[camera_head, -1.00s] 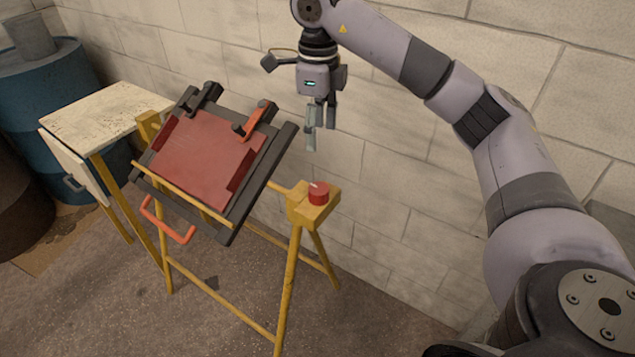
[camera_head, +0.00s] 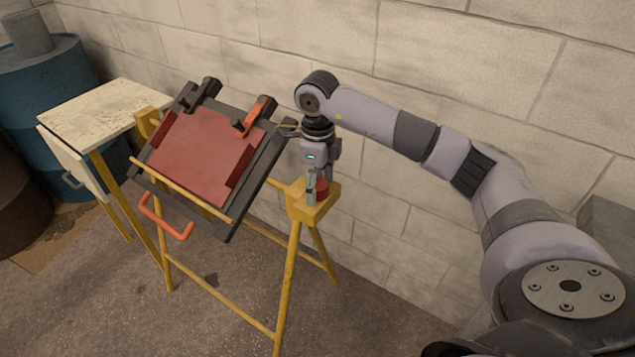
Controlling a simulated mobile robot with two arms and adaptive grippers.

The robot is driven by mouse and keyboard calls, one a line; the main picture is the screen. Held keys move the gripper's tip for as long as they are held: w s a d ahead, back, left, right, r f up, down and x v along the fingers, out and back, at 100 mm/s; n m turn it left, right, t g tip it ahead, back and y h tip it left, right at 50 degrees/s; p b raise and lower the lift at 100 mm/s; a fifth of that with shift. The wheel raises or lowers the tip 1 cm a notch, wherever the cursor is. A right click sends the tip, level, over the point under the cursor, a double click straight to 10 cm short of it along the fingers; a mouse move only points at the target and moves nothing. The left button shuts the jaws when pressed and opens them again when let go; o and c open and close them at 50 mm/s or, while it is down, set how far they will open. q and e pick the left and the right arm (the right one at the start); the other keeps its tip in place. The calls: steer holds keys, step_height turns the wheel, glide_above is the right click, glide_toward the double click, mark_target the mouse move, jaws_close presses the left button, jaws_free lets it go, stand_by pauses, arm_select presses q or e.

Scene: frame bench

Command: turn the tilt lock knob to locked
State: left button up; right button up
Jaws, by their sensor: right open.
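The tilt lock knob (camera_head: 322,190) is a red round knob on the yellow block (camera_head: 311,210) at the right end of the frame bench. My right gripper (camera_head: 316,190) points down at the knob, with its fingers low around or beside it. It is open. One finger shows in front of the knob's left side, and the gripper hides much of the knob, its white mark included. I cannot tell whether the fingers touch it. My left gripper is not in view.
The tilted dark frame (camera_head: 262,180) with a red panel (camera_head: 203,155) and orange clamp lever (camera_head: 255,117) stands close left of my gripper. An orange handle (camera_head: 165,222) hangs below it. A small table (camera_head: 100,108) and blue barrel (camera_head: 45,85) stand left. A block wall (camera_head: 450,60) is behind.

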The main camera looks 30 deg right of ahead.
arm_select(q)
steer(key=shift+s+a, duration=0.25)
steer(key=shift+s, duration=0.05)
arm_select(e)
steer(key=shift+c, duration=0.3)
steer(key=c, duration=1.1)
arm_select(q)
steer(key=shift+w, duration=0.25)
